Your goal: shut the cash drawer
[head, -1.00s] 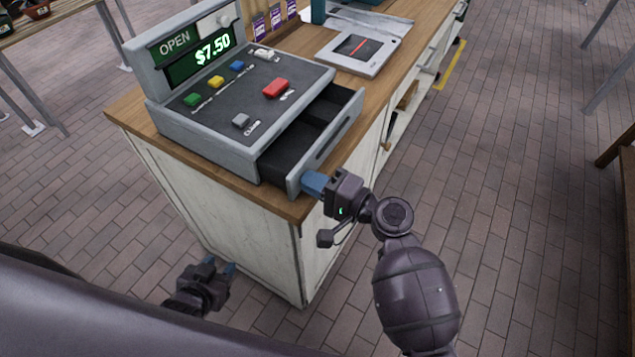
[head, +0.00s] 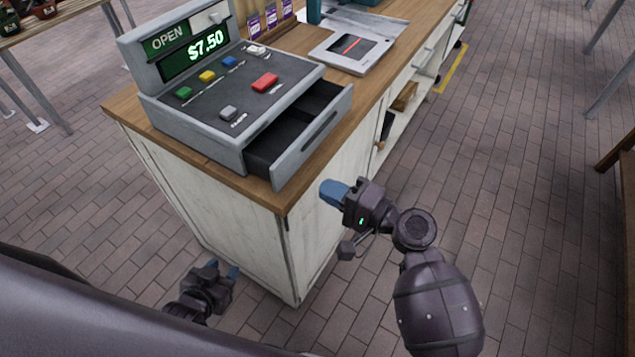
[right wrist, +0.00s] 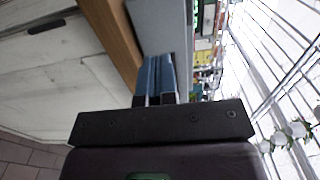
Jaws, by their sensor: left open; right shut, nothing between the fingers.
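The grey cash register (head: 230,105) stands on the wooden counter, its display reading OPEN and $7.50. Its cash drawer (head: 315,140) sticks out toward the right, with dark empty compartments visible. My right gripper (head: 333,192) is shut and empty, in front of the counter edge and apart from the drawer's near corner. Its blue fingers also show in the right wrist view (right wrist: 155,78), pointing toward a grey surface beside the wooden edge. My left gripper (head: 226,271) is open and empty, low beside the counter's end panel.
The wooden counter (head: 240,184) has a white base with shelves on its right side. A flat grey device with a red line (head: 350,48) lies farther back on it. The brick floor (head: 510,190) to the right is clear.

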